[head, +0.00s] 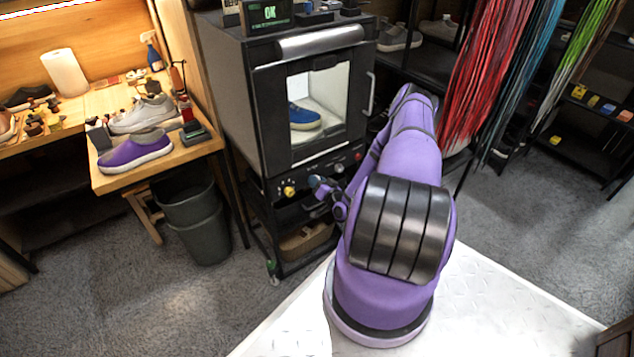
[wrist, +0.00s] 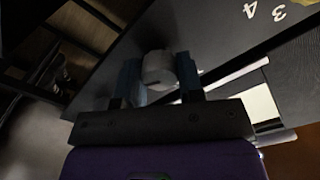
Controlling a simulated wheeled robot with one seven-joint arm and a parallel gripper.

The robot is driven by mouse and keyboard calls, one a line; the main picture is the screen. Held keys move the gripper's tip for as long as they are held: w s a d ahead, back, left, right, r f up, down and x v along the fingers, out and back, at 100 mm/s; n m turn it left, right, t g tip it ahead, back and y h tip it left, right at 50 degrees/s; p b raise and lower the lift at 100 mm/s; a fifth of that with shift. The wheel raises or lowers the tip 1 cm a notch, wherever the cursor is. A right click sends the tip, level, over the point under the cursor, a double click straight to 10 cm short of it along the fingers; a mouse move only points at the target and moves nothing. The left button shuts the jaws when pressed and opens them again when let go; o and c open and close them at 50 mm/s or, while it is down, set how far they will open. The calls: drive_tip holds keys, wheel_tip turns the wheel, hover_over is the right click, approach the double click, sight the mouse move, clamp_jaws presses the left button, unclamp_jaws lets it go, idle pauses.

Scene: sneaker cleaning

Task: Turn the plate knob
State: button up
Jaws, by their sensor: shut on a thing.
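The plate knob (wrist: 158,68) is a pale grey round knob with a dark mark on its side, on a dark panel in the wrist view. My gripper (wrist: 159,82) has one blue-grey finger on each side of it and is shut on it. In the head view my gripper (head: 318,184) is at the lower front panel of the black cabinet (head: 262,110). There the gripper and arm hide the held knob.
A yellow knob (head: 289,190) is just left of my gripper, and a red knob (head: 358,155) is to the right. A blue shoe (head: 304,117) stands behind the cabinet's window. A grey bin (head: 200,225) is at the left.

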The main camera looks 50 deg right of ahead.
drive_tip(key=m, duration=0.6)
drive_tip(key=shift+m, duration=0.4)
idle(0.3)
drive_tip(key=o, duration=0.9)
drive_tip(key=shift+s, duration=0.1)
drive_tip(key=v, duration=1)
drive_tip(key=shift+s+a, duration=0.15)
drive_tip(key=shift+s, duration=0.15)
